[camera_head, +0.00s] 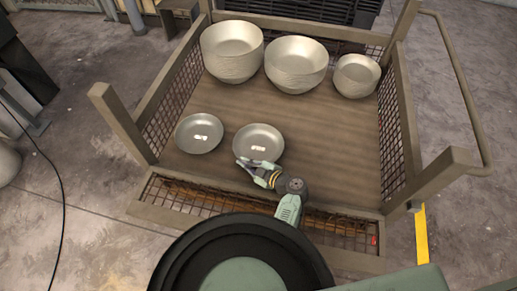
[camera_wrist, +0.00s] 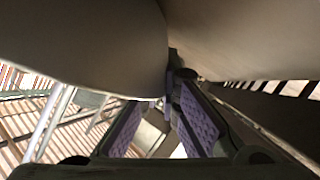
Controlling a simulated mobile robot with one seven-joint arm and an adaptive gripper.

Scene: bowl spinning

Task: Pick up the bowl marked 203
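Two shallow grey bowls with small white labels sit apart at the front of the crate floor, the left bowl (camera_head: 199,133) and the right bowl (camera_head: 258,143). The label numbers are too small to read, so I cannot tell which is 203. My gripper (camera_head: 250,164) is at the near rim of the right bowl, its fingers spread. In the wrist view, the purple finger pads (camera_wrist: 165,105) stand apart with a gap between them. Large grey curved surfaces (camera_wrist: 80,45) fill the top there, close to the fingertips. Whether the fingers touch the rim cannot be told.
A crate (camera_head: 120,125) with mesh sides and corner posts surrounds the bowls. Behind are a left stack (camera_head: 232,52), a middle stack (camera_head: 296,65) and a smaller right stack (camera_head: 356,76) of bowls. The crate floor at right is clear. The low front wall lies under my arm.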

